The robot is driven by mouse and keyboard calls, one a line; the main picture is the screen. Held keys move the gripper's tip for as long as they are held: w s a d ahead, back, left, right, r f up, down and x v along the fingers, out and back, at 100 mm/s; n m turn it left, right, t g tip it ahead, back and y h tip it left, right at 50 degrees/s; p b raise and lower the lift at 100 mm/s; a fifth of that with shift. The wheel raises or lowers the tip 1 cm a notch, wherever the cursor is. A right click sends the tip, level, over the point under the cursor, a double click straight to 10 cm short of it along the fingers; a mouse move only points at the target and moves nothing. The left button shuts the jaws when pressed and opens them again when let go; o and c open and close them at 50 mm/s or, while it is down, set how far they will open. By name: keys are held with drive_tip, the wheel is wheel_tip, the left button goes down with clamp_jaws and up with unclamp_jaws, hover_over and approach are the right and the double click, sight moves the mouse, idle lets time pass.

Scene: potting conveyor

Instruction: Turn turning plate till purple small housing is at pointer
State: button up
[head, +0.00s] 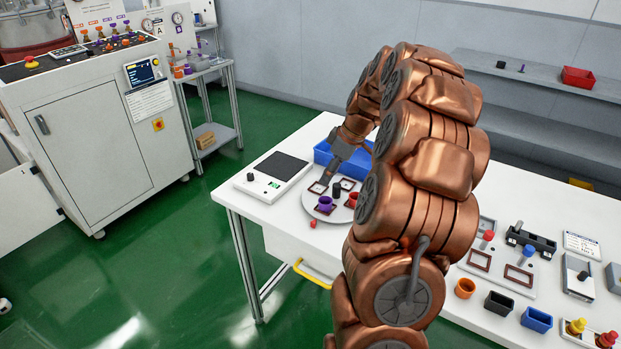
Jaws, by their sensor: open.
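The turning plate (337,219) is a light grey disc on the white table, partly hidden by my arm. The purple small housing (325,203) sits on its front left part, in a dark-framed square. A red housing (353,200) sits to its right, beside my arm. A dark knob or post (337,190) stands near the plate's middle. A small red piece (313,224) lies just off the plate's front left edge; I cannot tell if it is the pointer. My gripper (322,186) reaches down over the plate's back left part, behind the purple housing. Its fingertips are small and partly unclear.
A scale-like device (272,175) stands left of the plate, and a blue bin (325,153) behind it. Orange (465,288), black (498,304) and blue (536,320) cups stand at the table's right front. A yellow drawer handle (311,275) sticks out below the table edge.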

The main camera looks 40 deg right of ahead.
drive_tip(key=a+r, duration=0.1)
drive_tip(key=a, duration=0.6)
drive_tip(key=shift+s+r+g, duration=0.15)
drive_tip(key=shift+r+g, duration=0.15)
drive_tip(key=shift+g, duration=0.1)
drive_tip(key=shift+a, duration=0.2)
